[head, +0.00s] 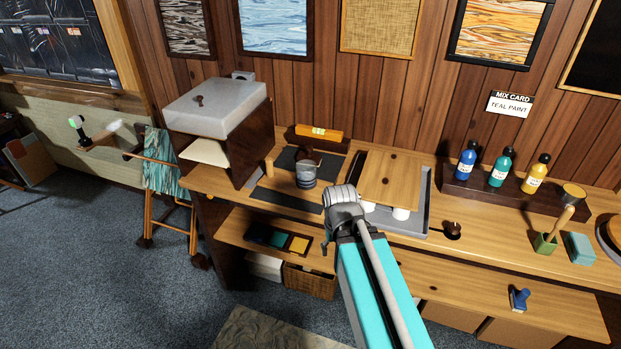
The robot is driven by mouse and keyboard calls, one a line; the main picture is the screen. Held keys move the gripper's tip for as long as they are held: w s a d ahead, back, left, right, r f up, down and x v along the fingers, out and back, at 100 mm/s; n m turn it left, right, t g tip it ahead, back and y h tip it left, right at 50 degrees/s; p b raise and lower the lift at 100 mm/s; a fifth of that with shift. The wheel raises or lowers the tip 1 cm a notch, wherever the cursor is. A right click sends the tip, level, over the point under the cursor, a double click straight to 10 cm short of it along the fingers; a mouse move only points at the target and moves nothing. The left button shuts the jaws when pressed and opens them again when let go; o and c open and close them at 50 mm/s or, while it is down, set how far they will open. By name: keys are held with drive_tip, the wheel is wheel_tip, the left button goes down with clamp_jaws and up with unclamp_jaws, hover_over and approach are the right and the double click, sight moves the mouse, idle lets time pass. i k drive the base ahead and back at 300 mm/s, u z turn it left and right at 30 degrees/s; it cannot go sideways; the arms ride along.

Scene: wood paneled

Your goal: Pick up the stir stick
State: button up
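I cannot surely pick out a stir stick. A short upright wooden peg (269,166) stands left of a grey metal can (306,174) on the wooden counter.
A grey tray (424,222) with a wooden board (388,180) and white cups lies behind my wrist. Blue (466,160), teal (500,168) and yellow (535,174) bottles stand on a dark riser. A cabinet with a grey top (214,106) blocks the left.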

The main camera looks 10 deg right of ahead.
sight(568, 212)
drive_tip(key=z, duration=2.95)
